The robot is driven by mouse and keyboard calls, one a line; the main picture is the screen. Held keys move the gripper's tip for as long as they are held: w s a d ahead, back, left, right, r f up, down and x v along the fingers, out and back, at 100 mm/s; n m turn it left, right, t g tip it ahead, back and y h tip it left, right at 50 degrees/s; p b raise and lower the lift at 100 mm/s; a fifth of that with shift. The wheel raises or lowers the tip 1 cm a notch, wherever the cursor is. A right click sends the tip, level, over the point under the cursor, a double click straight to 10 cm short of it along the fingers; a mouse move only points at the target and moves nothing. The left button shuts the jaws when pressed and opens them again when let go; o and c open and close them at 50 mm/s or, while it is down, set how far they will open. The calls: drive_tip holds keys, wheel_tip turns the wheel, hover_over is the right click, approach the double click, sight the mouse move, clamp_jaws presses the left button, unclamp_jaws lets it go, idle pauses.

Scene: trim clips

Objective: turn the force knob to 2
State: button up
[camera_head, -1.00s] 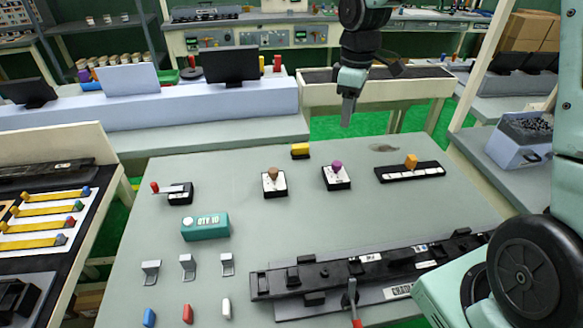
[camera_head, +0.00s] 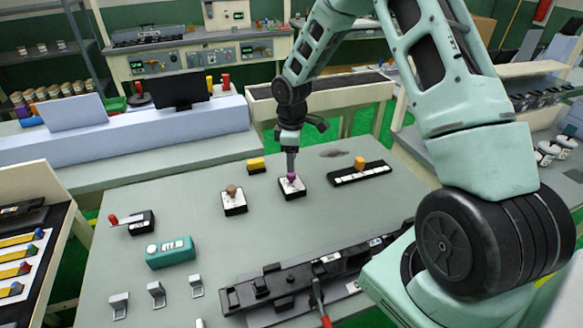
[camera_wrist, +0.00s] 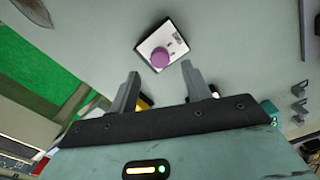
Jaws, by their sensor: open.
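A purple knob (camera_head: 291,178) stands on a small white plate with a black base on the grey table. A brown knob (camera_head: 231,189) stands on a similar plate to its left. The plate markings are too small to read, so I cannot tell which knob is the force knob. My gripper (camera_head: 291,160) points down just above the purple knob and hides part of its top. In the wrist view the purple knob (camera_wrist: 160,59) lies between the lines of my gripper's (camera_wrist: 160,70) two spread fingers. The fingers are open and empty; contact is not visible.
A yellow slider (camera_head: 360,161) on a marked strip is to the right. A yellow block (camera_head: 256,164) sits behind the knobs. A teal box (camera_head: 170,252), a red-handled switch (camera_head: 131,221) and a long black fixture (camera_head: 300,283) are nearer. The table between them is clear.

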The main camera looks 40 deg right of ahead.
sight(291, 178)
drive_tip(key=shift+f+p, duration=0.35)
drive_tip(key=shift+f, duration=2.15)
drive_tip(key=c, duration=1)
